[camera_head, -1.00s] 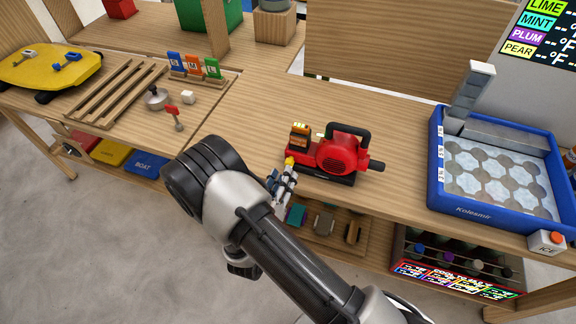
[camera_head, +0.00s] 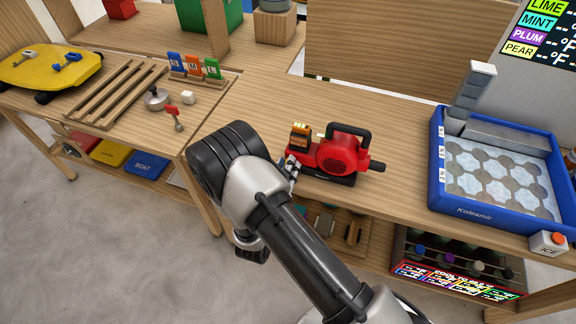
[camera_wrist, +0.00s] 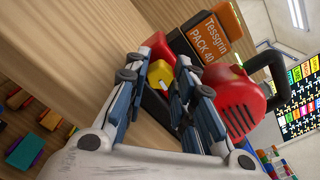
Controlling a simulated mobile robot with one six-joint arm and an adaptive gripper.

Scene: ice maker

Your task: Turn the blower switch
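The red blower (camera_head: 340,152) stands on the wooden counter, with a black handle on top and a nozzle pointing right. An orange battery pack (camera_head: 300,136) sits at its left end; in the wrist view it is marked "Tessgrin PACK 40" (camera_wrist: 212,35). A yellow switch (camera_wrist: 160,74) with a white mark shows on the blower in the wrist view. My gripper (camera_wrist: 161,78) is open, its fingertips on either side of the switch. I cannot tell whether they touch it. In the head view my gripper (camera_head: 290,168) is at the blower's lower left, and the switch is not clearly visible there.
A blue Kolesmir ice tray (camera_head: 480,211) stands on the counter at right, with a small ICE button box (camera_head: 547,243) beside it. Slotted wooden rails (camera_head: 118,92) and a yellow board (camera_head: 50,67) are at left. The counter behind the blower is clear.

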